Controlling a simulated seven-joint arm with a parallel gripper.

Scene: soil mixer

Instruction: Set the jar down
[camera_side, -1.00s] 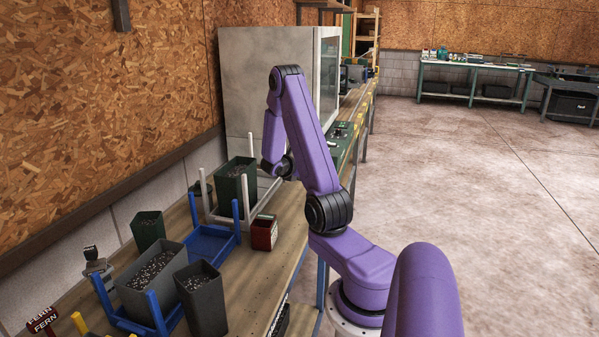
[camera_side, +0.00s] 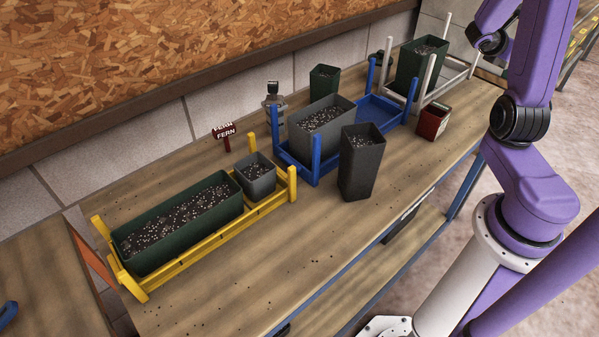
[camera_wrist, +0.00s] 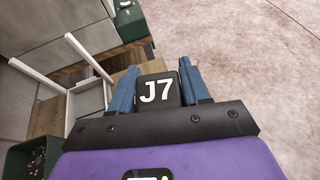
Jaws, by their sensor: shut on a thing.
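My gripper (camera_wrist: 159,80) shows in the wrist view with its two blue fingers on either side of a dark jar (camera_wrist: 157,93). The jar has a dark top marked "J7" in white, and the fingers are shut on it. The jar's lower part is hidden under its top and the gripper body. A strip of wooden bench shows beyond the jar; whether the jar touches anything below cannot be told. In the side view, neither my gripper nor the held jar shows; only my purple arm is in view at the right.
A white rack (camera_wrist: 75,100) and a green pot (camera_wrist: 18,160) lie left of my gripper. On the bench (camera_side: 400,195) in the side view stand a blue rack (camera_side: 390,112), a yellow rack (camera_side: 205,245), a tall grey pot (camera_side: 362,165) and a red box (camera_side: 433,122). The bench front is mostly clear.

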